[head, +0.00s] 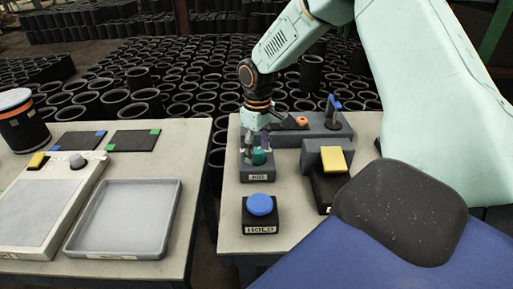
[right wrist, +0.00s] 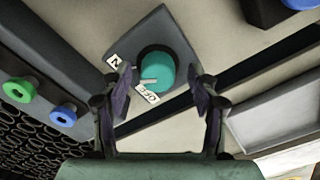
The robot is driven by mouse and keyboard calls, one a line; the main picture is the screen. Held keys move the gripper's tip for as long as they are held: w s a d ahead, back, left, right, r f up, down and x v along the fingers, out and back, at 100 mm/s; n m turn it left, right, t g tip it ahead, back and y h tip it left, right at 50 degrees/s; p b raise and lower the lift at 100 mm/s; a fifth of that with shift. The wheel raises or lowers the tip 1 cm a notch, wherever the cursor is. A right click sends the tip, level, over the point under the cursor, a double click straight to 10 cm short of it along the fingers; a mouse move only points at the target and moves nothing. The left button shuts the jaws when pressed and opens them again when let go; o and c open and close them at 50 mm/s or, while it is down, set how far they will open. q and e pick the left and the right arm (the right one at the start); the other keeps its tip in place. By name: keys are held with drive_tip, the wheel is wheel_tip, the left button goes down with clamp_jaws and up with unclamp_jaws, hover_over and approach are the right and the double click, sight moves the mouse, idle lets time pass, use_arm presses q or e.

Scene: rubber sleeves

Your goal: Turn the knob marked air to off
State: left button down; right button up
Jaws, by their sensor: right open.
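A teal round knob (head: 259,157) stands on a dark grey block (head: 257,174) whose front label is too small to read surely. In the right wrist view the knob (right wrist: 156,70) carries a white mark pointing left. An OFF label (right wrist: 147,98) lies below it; a partly readable label (right wrist: 113,61) lies to its left. My right gripper (head: 255,148) points down over the knob. In the right wrist view its open fingers (right wrist: 160,77) are on either side of the knob, with gaps visible. Whether they reach knob height is unclear. My left gripper is not in view.
A blue HOLD button (head: 261,205) stands in front of the knob block. Behind are an orange part (head: 302,121) and a blue-tipped lever (head: 335,104); a yellow pad (head: 333,160) is to the right. A grey tray (head: 124,220) lies on the left table, across a gap.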

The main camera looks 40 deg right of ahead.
drive_tip(key=shift+w+d+f, duration=0.15)
drive_tip(key=shift+d+f, duration=0.05)
drive_tip(key=shift+f, duration=0.05)
drive_tip(key=c, duration=0.3)
drive_tip(key=shift+r, duration=0.15)
drive_tip(key=c, duration=0.9)
drive_tip(key=shift+o, duration=0.2)
